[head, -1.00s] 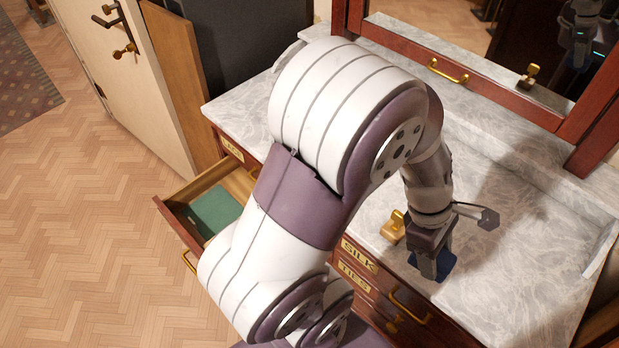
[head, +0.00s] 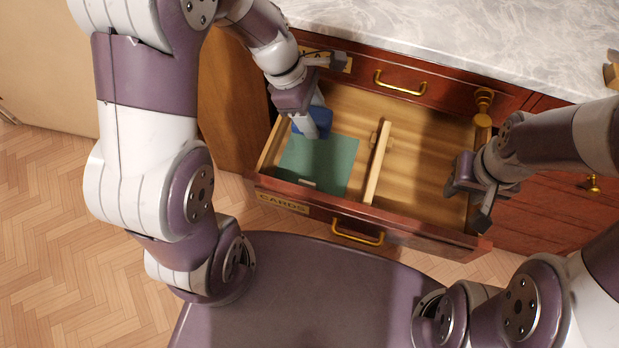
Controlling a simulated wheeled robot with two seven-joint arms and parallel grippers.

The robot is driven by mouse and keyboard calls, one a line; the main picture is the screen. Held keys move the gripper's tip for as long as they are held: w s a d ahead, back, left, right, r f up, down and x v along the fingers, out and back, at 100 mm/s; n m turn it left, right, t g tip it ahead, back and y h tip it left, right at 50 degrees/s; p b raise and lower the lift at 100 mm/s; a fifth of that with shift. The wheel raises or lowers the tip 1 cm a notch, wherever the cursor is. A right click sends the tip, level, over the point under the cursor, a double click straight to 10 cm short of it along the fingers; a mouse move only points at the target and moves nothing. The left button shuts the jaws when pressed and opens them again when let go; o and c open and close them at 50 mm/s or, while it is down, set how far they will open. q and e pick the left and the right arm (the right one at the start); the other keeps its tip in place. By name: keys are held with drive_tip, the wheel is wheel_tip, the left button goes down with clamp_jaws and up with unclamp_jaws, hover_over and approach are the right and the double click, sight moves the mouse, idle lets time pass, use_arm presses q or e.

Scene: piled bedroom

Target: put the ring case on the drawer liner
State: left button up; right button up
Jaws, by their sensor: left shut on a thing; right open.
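The blue ring case (head: 324,117) is in my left gripper (head: 311,126), which is shut on it inside the open drawer. The gripper's fingers hide part of the case. The case is over the back part of the green drawer liner (head: 335,168); I cannot tell whether it touches the liner. The liner lies flat in the left compartment of the drawer. My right gripper (head: 470,200) is open and empty at the right side of the drawer.
The open drawer (head: 415,232) is labelled CARDS and has a wooden divider (head: 378,162). Its right compartment (head: 425,150) looks empty. The marble top (head: 450,40) is behind it, with a closed drawer's brass handle (head: 400,84) below its edge.

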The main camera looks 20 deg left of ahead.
use_arm(q)
drive_tip(key=b, duration=0.3)
hover_over(326, 161)
drive_tip(key=a, duration=0.2)
wheel_tip(326, 161, down, 6)
drive_tip(key=shift+m, duration=0.3)
wheel_tip(326, 161, down, 8)
drive_tip(key=b, duration=0.3)
drive_tip(key=shift+r, duration=0.2)
drive_tip(key=shift+f, duration=0.35)
drive_tip(key=shift+r, duration=0.1)
drive_tip(key=o, duration=1.1)
drive_tip(key=shift+c, duration=0.2)
use_arm(e)
wheel_tip(326, 161, down, 9)
drive_tip(key=shift+d, duration=0.3)
drive_tip(key=shift+w, duration=0.1)
